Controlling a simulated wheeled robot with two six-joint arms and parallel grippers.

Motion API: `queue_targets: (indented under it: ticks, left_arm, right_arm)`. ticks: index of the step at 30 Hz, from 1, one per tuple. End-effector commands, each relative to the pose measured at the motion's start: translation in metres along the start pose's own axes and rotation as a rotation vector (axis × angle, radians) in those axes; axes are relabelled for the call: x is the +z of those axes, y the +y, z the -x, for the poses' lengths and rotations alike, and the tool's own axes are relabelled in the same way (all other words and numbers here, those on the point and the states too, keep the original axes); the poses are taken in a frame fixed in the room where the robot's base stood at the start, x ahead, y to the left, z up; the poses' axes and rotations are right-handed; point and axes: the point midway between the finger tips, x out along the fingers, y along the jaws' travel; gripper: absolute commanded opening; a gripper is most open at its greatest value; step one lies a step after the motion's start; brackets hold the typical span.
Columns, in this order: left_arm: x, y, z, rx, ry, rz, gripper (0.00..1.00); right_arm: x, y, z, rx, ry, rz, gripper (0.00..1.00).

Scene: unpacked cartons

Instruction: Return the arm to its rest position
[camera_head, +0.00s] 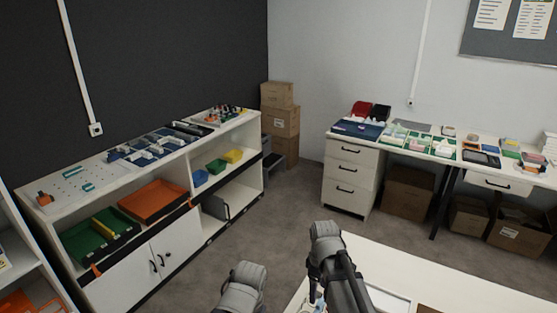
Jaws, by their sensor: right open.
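My right arm (343,277) comes up from the bottom edge, bent at a grey joint, over the left end of a white table. My right gripper (316,293) hangs below that joint at the table's near-left corner. It is open, and the arm links partly cover it. I cannot make out anything between its fingers. My left arm (242,287) shows only as a grey link at the bottom centre, over the floor. Its gripper is out of the picture.
The white table (450,290) fills the bottom right. A white shelf unit (170,205) with trays and bins stands left. A desk (345,180) with drawers and small items is at the back right. Cartons (281,122) stack in the corner. Grey floor (275,225) between is clear.

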Motion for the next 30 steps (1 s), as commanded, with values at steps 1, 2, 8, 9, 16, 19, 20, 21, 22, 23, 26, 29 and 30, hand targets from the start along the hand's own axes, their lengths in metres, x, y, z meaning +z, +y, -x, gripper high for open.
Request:
queue_targets:
  ticks: [1, 2, 8, 9, 16, 19, 20, 21, 22, 23, 26, 29, 30]
  left_arm:
    - [0.000, 0.000, 0.000, 0.000, 0.000, 0.000, 0.72]
    - [0.000, 0.000, 0.000, 0.000, 0.000, 0.000, 0.72]
    - [0.000, 0.000, 0.000, 0.000, 0.000, 0.000, 0.72]
    - [0.000, 0.000, 0.000, 0.000, 0.000, 0.000, 0.72]
    - [0.000, 0.000, 0.000, 0.000, 0.000, 0.000, 0.72]
    - [0.000, 0.000, 0.000, 0.000, 0.000, 0.000, 0.72]
    - [0.000, 0.000, 0.000, 0.000, 0.000, 0.000, 0.72]
    - [0.000, 0.000, 0.000, 0.000, 0.000, 0.000, 0.72]
    - [0.000, 0.000, 0.000, 0.000, 0.000, 0.000, 0.72]
    - [0.000, 0.000, 0.000, 0.000, 0.000, 0.000, 0.72]
    - [0.000, 0.000, 0.000, 0.000, 0.000, 0.000, 0.72]
    - [0.000, 0.000, 0.000, 0.000, 0.000, 0.000, 0.72]
    - [0.000, 0.000, 0.000, 0.000, 0.000, 0.000, 0.72]
  right_arm:
    - [0.001, -0.024, 0.000, 0.002, -0.009, -0.042, 0.71]
    - [0.000, -0.036, 0.000, 0.004, -0.015, -0.079, 0.71]
    - [0.003, -0.111, 0.001, 0.034, -0.055, -0.349, 0.71]
    - [0.005, -0.122, 0.001, 0.041, -0.060, -0.396, 0.71]
    - [0.010, -0.156, 0.002, 0.069, -0.073, -0.559, 0.71]
    - [0.010, -0.158, 0.002, 0.072, -0.074, -0.576, 0.71]
    - [0.010, -0.158, 0.002, 0.072, -0.074, -0.578, 0.71]
    - [0.010, -0.158, 0.002, 0.072, -0.074, -0.578, 0.71]
    - [0.010, -0.158, 0.002, 0.072, -0.074, -0.578, 0.71]
    - [0.010, -0.158, 0.002, 0.072, -0.074, -0.578, 0.71]
    - [0.010, -0.158, 0.002, 0.072, -0.074, -0.578, 0.71]
    - [0.010, -0.158, 0.002, 0.072, -0.074, -0.578, 0.71]
    - [0.010, -0.158, 0.002, 0.072, -0.074, -0.578, 0.71]
